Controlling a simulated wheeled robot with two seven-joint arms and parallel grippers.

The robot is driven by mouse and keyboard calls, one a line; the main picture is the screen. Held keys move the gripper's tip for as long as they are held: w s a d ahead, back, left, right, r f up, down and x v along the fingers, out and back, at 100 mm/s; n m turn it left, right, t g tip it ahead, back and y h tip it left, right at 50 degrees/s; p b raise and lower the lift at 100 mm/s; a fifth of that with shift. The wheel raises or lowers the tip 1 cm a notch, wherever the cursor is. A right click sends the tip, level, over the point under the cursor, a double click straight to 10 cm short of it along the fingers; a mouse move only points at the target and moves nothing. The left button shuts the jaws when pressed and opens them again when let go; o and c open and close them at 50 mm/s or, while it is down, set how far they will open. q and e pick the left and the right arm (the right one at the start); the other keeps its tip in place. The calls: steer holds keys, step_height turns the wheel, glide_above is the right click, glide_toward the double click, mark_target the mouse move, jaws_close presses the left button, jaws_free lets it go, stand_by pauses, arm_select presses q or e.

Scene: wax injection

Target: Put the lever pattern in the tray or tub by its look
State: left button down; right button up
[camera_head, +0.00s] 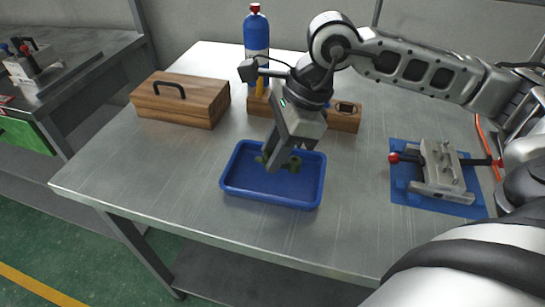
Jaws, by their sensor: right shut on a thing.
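A blue tray (248,184) lies on the middle of the metal table. My right gripper (277,160) points down over the tray, inside its rim as seen. It is shut on the dark green lever pattern (292,163), which shows on both sides of the fingers at the tray's back half. I cannot tell whether the pattern touches the tray floor. The gripper hides part of the pattern. My left gripper is not in view.
A wooden box (185,102) with a black handle stands at the back left. A blue bottle (257,45) and a wooden block (345,116) stand behind the gripper. A metal clamp fixture (440,172) sits on a blue mat (408,193) at right. The table's front left is clear.

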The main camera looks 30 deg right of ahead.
mark_target(265, 177)
steer(key=shift+w+d+f, duration=0.15)
steer(key=shift+w+f, duration=0.4)
steer(key=shift+f, duration=0.1)
steer(key=f, duration=0.3)
steer(key=shift+w+d+p, duration=0.15)
steer(key=shift+w+p, duration=0.1)
steer(key=shift+p, duration=0.05)
steer(key=shift+f, duration=0.4)
steer(key=shift+f, duration=0.2)
steer(key=o, duration=0.9)
steer(key=shift+o, duration=0.2)
